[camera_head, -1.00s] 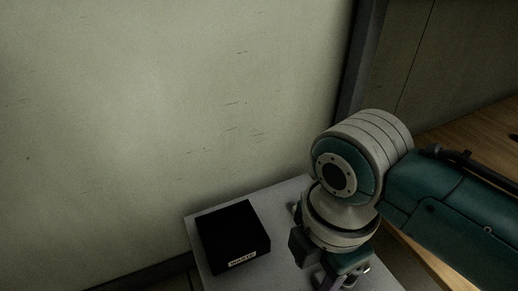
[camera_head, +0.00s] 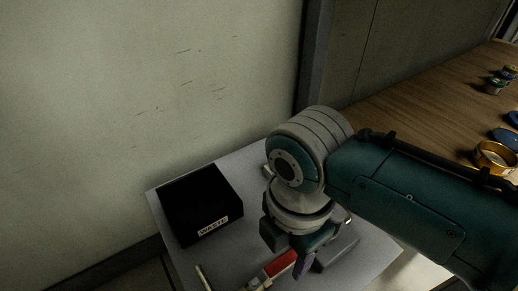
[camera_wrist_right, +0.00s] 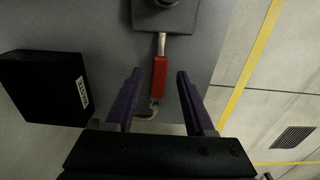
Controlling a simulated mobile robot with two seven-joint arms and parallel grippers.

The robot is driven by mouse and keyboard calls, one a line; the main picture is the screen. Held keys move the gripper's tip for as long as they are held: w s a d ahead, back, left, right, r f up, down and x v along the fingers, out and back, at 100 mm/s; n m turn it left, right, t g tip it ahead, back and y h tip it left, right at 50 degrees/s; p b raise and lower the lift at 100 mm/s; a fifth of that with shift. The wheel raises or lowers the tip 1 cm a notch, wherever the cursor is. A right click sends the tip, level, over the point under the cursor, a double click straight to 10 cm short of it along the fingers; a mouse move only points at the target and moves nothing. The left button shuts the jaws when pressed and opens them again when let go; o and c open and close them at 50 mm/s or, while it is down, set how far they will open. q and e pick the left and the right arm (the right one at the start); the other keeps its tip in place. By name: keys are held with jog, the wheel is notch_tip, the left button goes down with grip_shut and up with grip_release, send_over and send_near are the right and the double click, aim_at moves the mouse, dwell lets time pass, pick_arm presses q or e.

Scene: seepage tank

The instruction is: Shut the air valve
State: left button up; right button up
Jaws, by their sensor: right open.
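A red sleeve or handle (camera_wrist_right: 159,80), which looks like part of the air valve, sits on a thin pale metal pipe in the right wrist view. The pipe runs from a dark grey block (camera_wrist_right: 165,14) to a bend near my gripper. The red part also shows at the bottom of the head view (camera_head: 281,263), partly hidden by my wrist. My right gripper (camera_wrist_right: 160,73) is open, with its purple fingers on either side of the red part in the picture. I cannot tell how high they are above it. My left gripper is not in view.
A black box labelled WASTE (camera_head: 200,200) stands on the grey table (camera_head: 262,155), left of my right wrist. A wooden bench (camera_head: 440,95) with several small jars and a brass ring (camera_head: 494,158) is at the right. A pale wall stands behind.

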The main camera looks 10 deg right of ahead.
grip_shut()
dwell(0.3)
dwell(1.1)
